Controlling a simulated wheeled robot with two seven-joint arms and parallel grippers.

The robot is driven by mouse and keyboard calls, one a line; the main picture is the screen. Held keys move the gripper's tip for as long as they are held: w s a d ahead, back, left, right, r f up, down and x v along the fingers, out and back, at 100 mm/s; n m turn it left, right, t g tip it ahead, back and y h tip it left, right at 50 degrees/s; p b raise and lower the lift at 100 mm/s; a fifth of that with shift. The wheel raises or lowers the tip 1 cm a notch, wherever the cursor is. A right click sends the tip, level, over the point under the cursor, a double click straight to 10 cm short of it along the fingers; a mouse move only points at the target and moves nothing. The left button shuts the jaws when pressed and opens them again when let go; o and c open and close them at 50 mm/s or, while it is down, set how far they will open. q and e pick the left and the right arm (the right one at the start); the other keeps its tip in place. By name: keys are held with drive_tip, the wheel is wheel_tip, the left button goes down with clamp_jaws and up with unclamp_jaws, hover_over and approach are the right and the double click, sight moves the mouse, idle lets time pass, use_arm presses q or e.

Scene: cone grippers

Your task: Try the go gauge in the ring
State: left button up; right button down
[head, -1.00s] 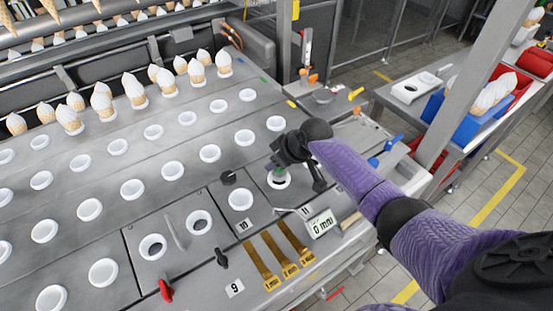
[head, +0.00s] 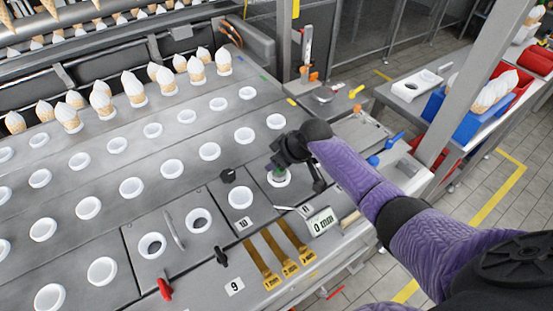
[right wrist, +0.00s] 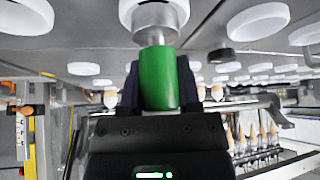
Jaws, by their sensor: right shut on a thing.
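My right gripper (head: 294,160) is shut on the green handle of the go gauge. In the right wrist view the green handle (right wrist: 158,80) sits between the fingers (right wrist: 158,92), with a steel neck and wider steel end (right wrist: 153,17) beyond it. The steel end is at the opening of a white ring (right wrist: 182,10). In the head view this ring (head: 279,180) sits in the plate near label 11, right under the gauge. The gripper partly hides gauge and ring; I cannot tell how deep the steel end is. My left gripper is not in view.
A ring (head: 240,197) stands just left, near a black knob (head: 228,176). A display reading 0 mm (head: 321,221) and brass strips (head: 281,256) are in front. Rows of white cups and cones fill the left. A blue bin (head: 478,104) stands at right.

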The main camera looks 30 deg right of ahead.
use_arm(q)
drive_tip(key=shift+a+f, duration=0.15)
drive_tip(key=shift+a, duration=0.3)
use_arm(e)
drive_tip(key=shift+f, duration=0.25)
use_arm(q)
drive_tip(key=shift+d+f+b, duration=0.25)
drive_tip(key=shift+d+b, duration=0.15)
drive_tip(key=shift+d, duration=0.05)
use_arm(e)
drive_tip(key=shift+f, duration=0.35)
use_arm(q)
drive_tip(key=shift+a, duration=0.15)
use_arm(e)
drive_tip(key=shift+f, duration=0.15)
use_arm(q)
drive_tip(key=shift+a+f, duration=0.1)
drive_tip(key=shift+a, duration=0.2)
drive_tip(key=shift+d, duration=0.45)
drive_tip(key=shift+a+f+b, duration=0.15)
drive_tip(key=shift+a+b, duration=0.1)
drive_tip(key=shift+b, duration=0.05)
use_arm(e)
drive_tip(key=shift+n+y, duration=0.3)
drive_tip(key=shift+n, duration=0.1)
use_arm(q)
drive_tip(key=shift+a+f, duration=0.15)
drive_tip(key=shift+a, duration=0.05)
